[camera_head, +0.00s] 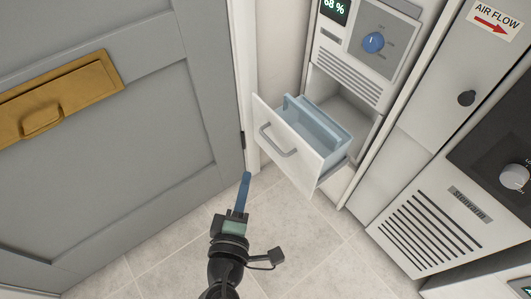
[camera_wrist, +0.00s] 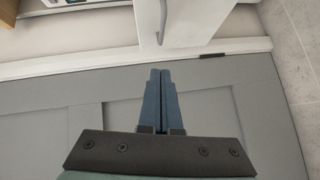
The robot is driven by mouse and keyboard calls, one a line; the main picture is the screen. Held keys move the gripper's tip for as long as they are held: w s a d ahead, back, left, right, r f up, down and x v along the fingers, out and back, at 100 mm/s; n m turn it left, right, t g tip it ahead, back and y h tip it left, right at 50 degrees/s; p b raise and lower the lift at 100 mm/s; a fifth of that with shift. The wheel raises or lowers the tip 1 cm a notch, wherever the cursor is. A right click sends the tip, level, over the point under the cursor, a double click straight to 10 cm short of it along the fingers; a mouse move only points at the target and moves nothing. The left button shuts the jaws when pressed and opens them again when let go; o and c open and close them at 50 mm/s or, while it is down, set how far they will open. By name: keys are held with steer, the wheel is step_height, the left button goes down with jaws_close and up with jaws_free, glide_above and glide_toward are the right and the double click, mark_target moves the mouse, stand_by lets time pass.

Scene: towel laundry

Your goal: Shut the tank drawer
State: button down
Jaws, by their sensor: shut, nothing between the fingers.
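The tank drawer (camera_head: 302,150) stands pulled out of the white machine, with a light blue tank (camera_head: 318,128) inside it. Its white front has a grey bar handle (camera_head: 276,143). My gripper (camera_head: 246,176) is shut and empty, to the lower left of the drawer front and apart from it. In the wrist view, my gripper's blue fingers (camera_wrist: 157,74) lie together and point up at the white drawer front (camera_wrist: 184,20). The handle (camera_wrist: 162,22) shows above the fingertips. The tank is not visible in the wrist view.
A grey panelled door (camera_head: 100,150) with a brass plate (camera_head: 60,95) fills the left side. The machine's control panel with a blue knob (camera_head: 373,42) is above the drawer. A vented heater unit (camera_head: 440,220) stands at right. Tiled floor (camera_head: 310,240) is clear below the drawer.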

steer(key=w+d+f, duration=0.1)
steer(key=w+d, duration=0.3)
steer(key=w, duration=0.5)
steer(key=shift+d+f+b, duration=0.15)
steer(key=shift+f+b, duration=0.25)
